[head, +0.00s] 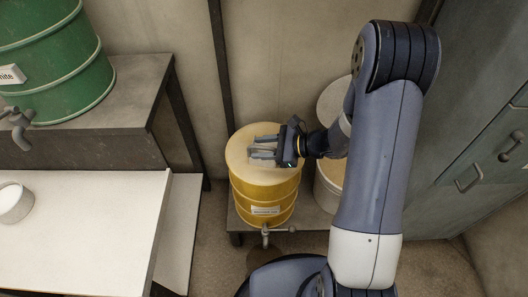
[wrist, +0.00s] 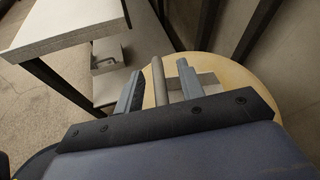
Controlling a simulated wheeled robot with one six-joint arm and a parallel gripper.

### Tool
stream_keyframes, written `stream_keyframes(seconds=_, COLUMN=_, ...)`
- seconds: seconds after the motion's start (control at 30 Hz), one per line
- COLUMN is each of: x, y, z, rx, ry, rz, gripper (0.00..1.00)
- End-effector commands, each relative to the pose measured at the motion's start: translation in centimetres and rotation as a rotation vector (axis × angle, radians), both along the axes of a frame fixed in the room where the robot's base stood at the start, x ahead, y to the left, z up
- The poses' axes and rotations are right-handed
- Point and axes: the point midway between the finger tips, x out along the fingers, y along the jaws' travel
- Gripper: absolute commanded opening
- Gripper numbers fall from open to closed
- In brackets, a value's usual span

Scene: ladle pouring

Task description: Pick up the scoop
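What looks like the scoop is a grey rod-like handle (wrist: 160,80) with a pale grey block-like part beside it, over the top of the yellow barrel (head: 265,190). The handle stands between the two fingers of my gripper (wrist: 160,88) in the wrist view, with a gap on each side. In the head view my gripper (head: 262,147) is over the barrel top, its fingers pointing left. It is open. The fingers and palm hide much of the scoop, so I cannot tell its full shape.
A white bucket (head: 329,196) stands right of the yellow barrel. A green barrel (head: 60,65) with a tap stands on a grey bench at the upper left. A white table (head: 85,225) with a small white cup (head: 14,204) is at the lower left. Grey cabinets (head: 470,140) are at right.

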Motion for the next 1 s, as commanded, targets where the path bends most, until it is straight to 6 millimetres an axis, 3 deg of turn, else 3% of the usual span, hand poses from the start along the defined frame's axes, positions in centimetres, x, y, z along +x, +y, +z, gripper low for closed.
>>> stream_keyframes(seconds=0.13, x=0.0, y=-0.02, z=0.02, rx=0.0, ry=0.0, rz=0.0, gripper=0.36)
stream_keyframes(seconds=0.57, x=-0.02, y=-0.04, z=0.04, rx=0.0, ry=0.0, rz=0.0, gripper=0.01)
stream_keyframes(seconds=1.0, x=0.0, y=-0.04, z=0.07, rx=0.001, ry=0.0, rz=0.0, gripper=0.0)
